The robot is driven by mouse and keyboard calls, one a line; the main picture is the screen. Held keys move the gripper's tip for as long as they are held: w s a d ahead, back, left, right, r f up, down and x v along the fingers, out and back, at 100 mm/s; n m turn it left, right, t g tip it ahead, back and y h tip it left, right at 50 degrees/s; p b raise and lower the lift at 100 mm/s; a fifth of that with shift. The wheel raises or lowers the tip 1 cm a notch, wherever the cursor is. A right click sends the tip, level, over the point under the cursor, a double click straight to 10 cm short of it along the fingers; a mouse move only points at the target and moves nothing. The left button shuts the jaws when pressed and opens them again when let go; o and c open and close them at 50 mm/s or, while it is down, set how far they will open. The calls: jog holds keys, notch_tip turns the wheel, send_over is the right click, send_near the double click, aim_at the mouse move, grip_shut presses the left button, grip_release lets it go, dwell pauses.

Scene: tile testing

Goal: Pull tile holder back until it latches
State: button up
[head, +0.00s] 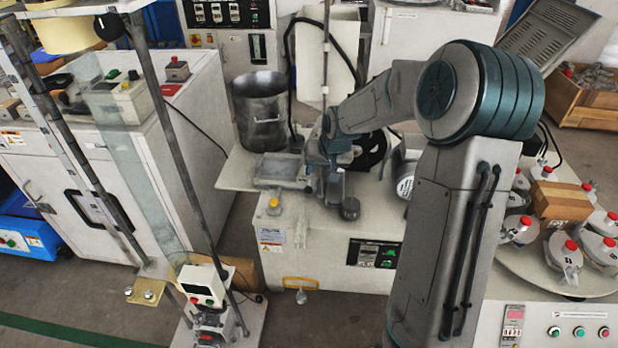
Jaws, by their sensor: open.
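A grey metal fixture with a flat plate (276,170) sits on top of the white machine (322,235) in the middle. It looks like the tile holder, but it is small here and its latch cannot be made out. My gripper (322,182) is open at the right side of this fixture, pointing down. My wrist and the gripper cover part of the fixture. I cannot tell whether the fingers touch it or stand around any part of it.
A tall metal pot (262,112) stands behind the fixture, and a black wheel (371,150) is just right of my wrist. A round table (520,265) with several red-capped containers is at the right. A frame with upright poles (185,175) stands at the left.

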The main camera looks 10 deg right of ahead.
aim_at(309, 187)
jog(key=b+x, duration=0.1)
jog(key=x, duration=0.3)
jog(key=b+x, duration=0.2)
jog(key=x, duration=0.3)
jog(key=w+b+x, duration=0.1)
jog(key=b+x, duration=0.1)
jog(key=x, duration=0.3)
jog(key=shift+r, duration=0.2)
grip_shut()
